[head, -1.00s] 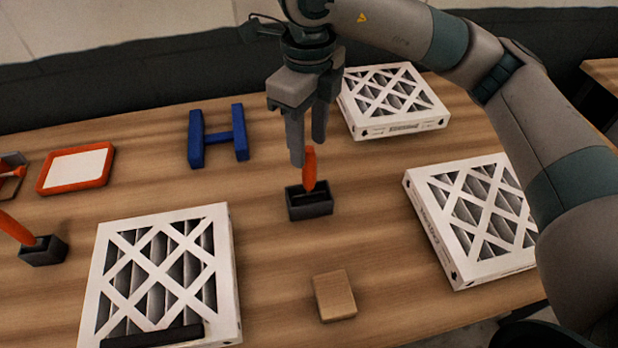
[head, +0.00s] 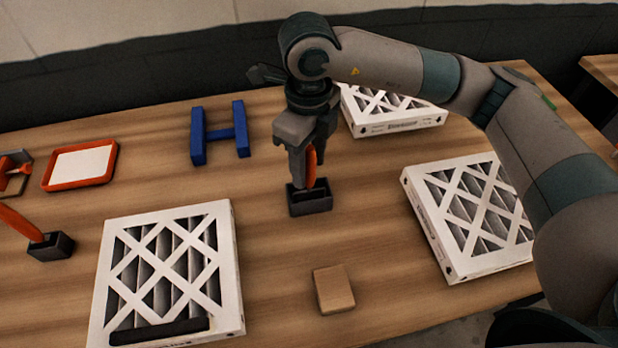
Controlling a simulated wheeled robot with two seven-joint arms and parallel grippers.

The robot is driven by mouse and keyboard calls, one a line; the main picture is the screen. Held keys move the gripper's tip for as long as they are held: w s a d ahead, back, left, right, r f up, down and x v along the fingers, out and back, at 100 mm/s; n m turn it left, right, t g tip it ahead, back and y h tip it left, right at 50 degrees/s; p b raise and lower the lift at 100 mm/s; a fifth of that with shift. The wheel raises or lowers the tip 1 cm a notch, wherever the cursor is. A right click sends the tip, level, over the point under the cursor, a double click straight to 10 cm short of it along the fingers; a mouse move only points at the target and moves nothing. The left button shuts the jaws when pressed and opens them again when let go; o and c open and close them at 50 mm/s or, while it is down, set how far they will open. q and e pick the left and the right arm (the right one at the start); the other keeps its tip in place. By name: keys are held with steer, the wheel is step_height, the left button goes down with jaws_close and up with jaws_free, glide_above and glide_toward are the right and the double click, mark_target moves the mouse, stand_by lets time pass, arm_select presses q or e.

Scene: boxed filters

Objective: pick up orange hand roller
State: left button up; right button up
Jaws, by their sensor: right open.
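An orange hand roller handle (head: 311,168) stands upright in a small dark holder (head: 310,203) near the middle of the table. My right gripper (head: 307,178) is open and pointed down, with its fingers beside the handle, just above the holder. The fingers hide part of the handle, and I cannot tell whether they touch it. A second orange handle (head: 18,222) leans in another dark holder (head: 52,247) at the left edge. My left gripper is not in view.
White-framed filters lie at the front left (head: 238,290), right (head: 425,215) and back (head: 400,124). A blue H-shaped piece (head: 220,135), an orange-rimmed tray (head: 80,184) and a small wooden block (head: 333,289) are also on the table. Bare wood surrounds the central holder.

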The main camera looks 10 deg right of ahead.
mark_target(309, 179)
step_height(309, 179, down, 4)
steer(key=shift+s+d+r+p, duration=0.1)
steer(key=shift+r+p, duration=0.15)
steer(key=shift+p, duration=0.85)
steer(key=shift+f, duration=0.65)
jaws_close()
